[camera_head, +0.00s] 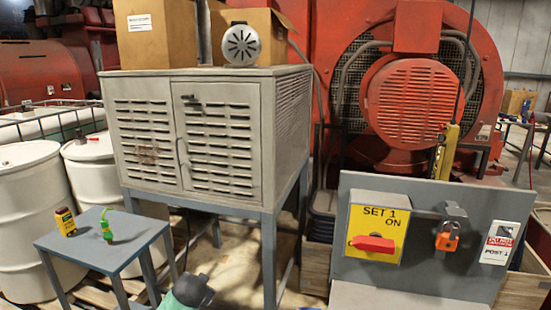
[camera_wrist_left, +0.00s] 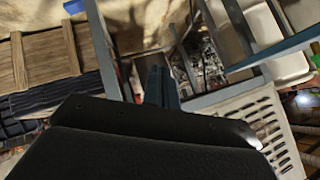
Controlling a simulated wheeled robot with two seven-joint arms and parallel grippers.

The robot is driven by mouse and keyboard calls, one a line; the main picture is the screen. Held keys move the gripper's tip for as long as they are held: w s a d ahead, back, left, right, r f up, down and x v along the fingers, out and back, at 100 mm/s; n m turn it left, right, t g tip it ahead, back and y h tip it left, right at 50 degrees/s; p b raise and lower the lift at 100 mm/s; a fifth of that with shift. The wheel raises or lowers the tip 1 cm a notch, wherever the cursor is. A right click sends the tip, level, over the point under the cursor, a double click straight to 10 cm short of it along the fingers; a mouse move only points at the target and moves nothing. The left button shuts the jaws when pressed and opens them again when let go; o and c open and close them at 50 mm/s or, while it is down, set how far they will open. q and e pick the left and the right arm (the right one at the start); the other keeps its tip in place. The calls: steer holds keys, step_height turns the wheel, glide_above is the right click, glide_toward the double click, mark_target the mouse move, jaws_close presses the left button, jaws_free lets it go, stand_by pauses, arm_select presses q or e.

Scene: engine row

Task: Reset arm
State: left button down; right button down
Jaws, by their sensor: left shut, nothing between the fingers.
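My left gripper (camera_wrist_left: 160,84) shows in the left wrist view, with its dark body filling the bottom of the picture. Its narrow fingers look shut and hold nothing. Grey frame legs and the louvred side of the grey cabinet (camera_wrist_left: 262,132) show beyond it; I cannot tell how far away they are. In the head view neither gripper can be made out clearly. A teal and dark rounded part shows at the bottom edge there, and I cannot tell what it belongs to. My right gripper is not in view.
The louvred cabinet (camera_head: 228,140) stands on legs at the centre. A small grey table (camera_head: 90,240) with a yellow device (camera_head: 65,222) and a green item (camera_head: 107,226) stands left, near white drums (camera_head: 30,205). A grey panel (camera_head: 360,274) with a red switch (camera_head: 373,243) and orange padlock (camera_head: 447,238) stands right.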

arm_select(q)
steer(key=s+d+f+n+g+h, duration=0.1)
steer(key=s+d+f+g, duration=0.1)
steer(key=s+f, duration=0.9)
steer(key=s+d+f+n+g, duration=0.1)
steer(key=s+d+f+g, duration=0.2)
steer(key=s+f, duration=0.7)
steer(key=s+d+f+n+g+h, duration=0.1)
steer(key=s+d+f+g, duration=0.2)
steer(key=s+f, duration=0.8)
steer(key=s, duration=1.3)
steer(key=shift+s+f+n+h, duration=0.3)
steer(key=shift+s, duration=0.1)
steer(key=shift+w, duration=0.1)
steer(key=c, duration=2.1)
jaws_free()
